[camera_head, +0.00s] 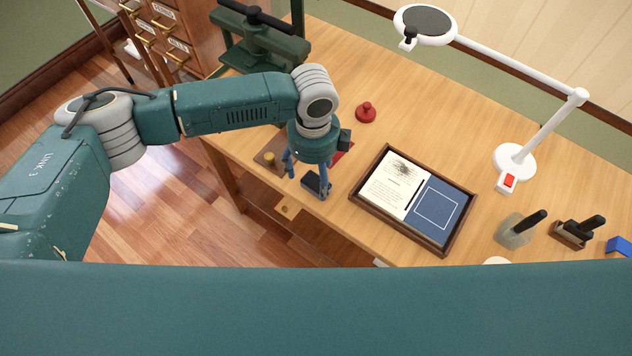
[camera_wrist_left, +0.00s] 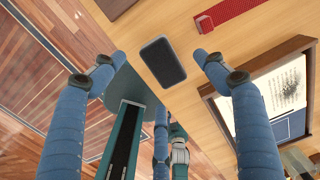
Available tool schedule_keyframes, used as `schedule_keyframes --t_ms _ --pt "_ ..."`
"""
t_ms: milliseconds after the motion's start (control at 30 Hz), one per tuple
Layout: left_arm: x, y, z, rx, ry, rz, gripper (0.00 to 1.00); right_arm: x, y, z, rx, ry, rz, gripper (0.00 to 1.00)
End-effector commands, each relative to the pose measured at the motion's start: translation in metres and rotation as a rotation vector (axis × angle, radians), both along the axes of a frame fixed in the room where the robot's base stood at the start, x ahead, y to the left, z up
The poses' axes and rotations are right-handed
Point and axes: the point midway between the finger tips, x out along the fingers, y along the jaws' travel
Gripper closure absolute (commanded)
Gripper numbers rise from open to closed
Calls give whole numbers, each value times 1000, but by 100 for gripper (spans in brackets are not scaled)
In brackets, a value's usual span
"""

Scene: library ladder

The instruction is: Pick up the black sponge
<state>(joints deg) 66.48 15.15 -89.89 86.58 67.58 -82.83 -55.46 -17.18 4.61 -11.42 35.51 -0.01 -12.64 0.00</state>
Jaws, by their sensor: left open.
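The black sponge (camera_head: 314,185) lies on the wooden table near its front left edge. It is a dark block with rounded corners and shows whole in the left wrist view (camera_wrist_left: 162,62). My left gripper (camera_head: 308,180) points down over it, open and empty. In the left wrist view the two blue fingertips (camera_wrist_left: 160,57) stand apart on either side of the sponge, with a gap on each side. I cannot tell how high they are above the table. Blue and teal parts low in the left wrist view may belong to my right gripper; its jaws cannot be made out.
A framed tray (camera_head: 447,249) with a page and a blue book lies to the right of the sponge. A red stamp (camera_head: 366,113), a green press (camera_head: 258,40) and a white lamp (camera_head: 515,160) stand farther off. A red strip (camera_wrist_left: 232,12) lies close by.

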Motion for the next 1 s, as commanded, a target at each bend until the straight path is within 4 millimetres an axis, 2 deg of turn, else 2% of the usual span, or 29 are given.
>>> schedule_keyframes --t_ms 167,300,600,667,833,1000 --pt "-4 2 -23 2 3 0 27 0 0 16 0 0 0 60" --pt "-4 1 -42 1 2 0 27 0 0 18 0 0 0 60" --pt "-3 2 -49 0 0 0 27 0 0 17 0 0 0 60" --pt "-3 2 -49 0 0 0 37 0 0 17 0 -1 1 60" --pt "-3 2 -49 0 0 0 71 0 1 17 1 -1 1 60" --pt "-3 2 -49 0 0 0 72 0 1 17 1 -1 1 60"
